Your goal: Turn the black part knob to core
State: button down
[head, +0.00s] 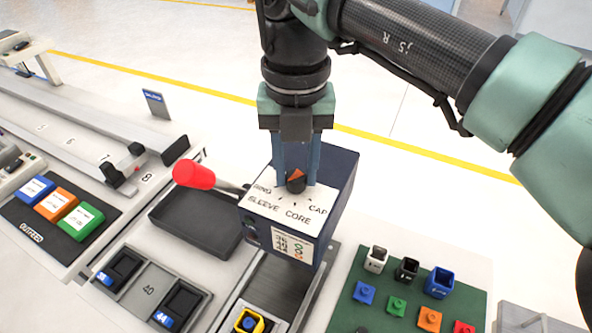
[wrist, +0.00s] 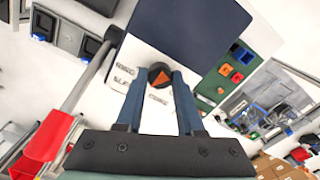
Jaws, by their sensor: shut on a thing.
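The black knob (head: 297,186) with an orange mark sits on the white top plate (head: 262,209) of a dark blue box. The plate reads RING, SLEEVE, CORE and CAP around the knob; CORE is on the near side. My gripper (head: 296,177) points down and its two blue fingers are shut on the knob. The wrist view also shows the knob (wrist: 160,75) between the fingertips (wrist: 161,80). There the orange mark is a triangle. Which label it points at is hard to tell; the fingers hide part of the plate.
A red-handled lever (head: 194,175) sticks out from the box's left side, over a dark tray (head: 193,222). A green board (head: 385,318) with coloured blocks and sockets lies at the right. Blue, orange and green buttons (head: 57,205) are at the left.

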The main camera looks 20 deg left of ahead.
aim_at(296, 175)
jog(key=n, duration=0.4)
jog(key=shift+b, duration=0.3)
jog(key=shift+w+r+n, duration=0.1)
jog(key=shift+n, duration=2.1)
jog(key=c, duration=0.5)
grip_release()
notch_tip(296, 175, up, 13)
jog(key=shift+f+b, duration=0.1)
jog(key=shift+b, duration=0.3)
